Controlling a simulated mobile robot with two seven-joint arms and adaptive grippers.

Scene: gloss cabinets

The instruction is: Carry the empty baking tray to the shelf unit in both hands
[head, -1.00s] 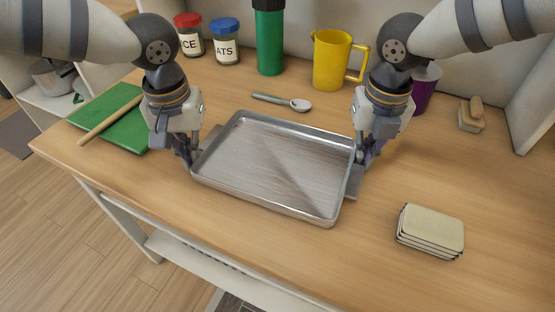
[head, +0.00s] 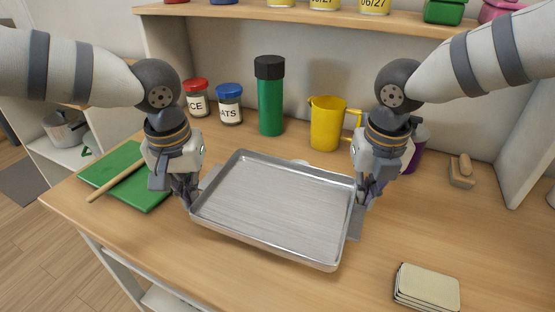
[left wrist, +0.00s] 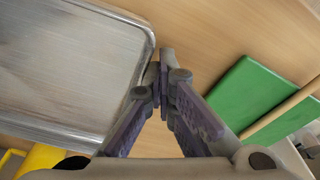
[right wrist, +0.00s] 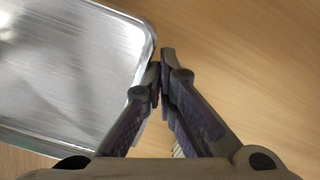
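The empty metal baking tray (head: 275,208) is level or nearly so, a little above the wooden worktop. My left gripper (head: 188,200) is shut on its left rim and my right gripper (head: 362,198) is shut on its right rim. In the left wrist view, the fingers (left wrist: 162,82) meet at the tray's edge (left wrist: 140,70). In the right wrist view, the fingers (right wrist: 160,80) close at the opposite edge of the tray (right wrist: 140,75). A white shelf unit (head: 60,160) with a pot on it stands at the far left; whether it is the task's unit is unclear.
A green board (head: 130,190) with a rolling pin lies left of the tray. Jars (head: 229,105), a green bottle (head: 270,100) and a yellow jug (head: 326,125) stand behind. A coaster stack (head: 428,285) is front right, a brush (head: 462,172) back right. A shelf (head: 300,14) runs above.

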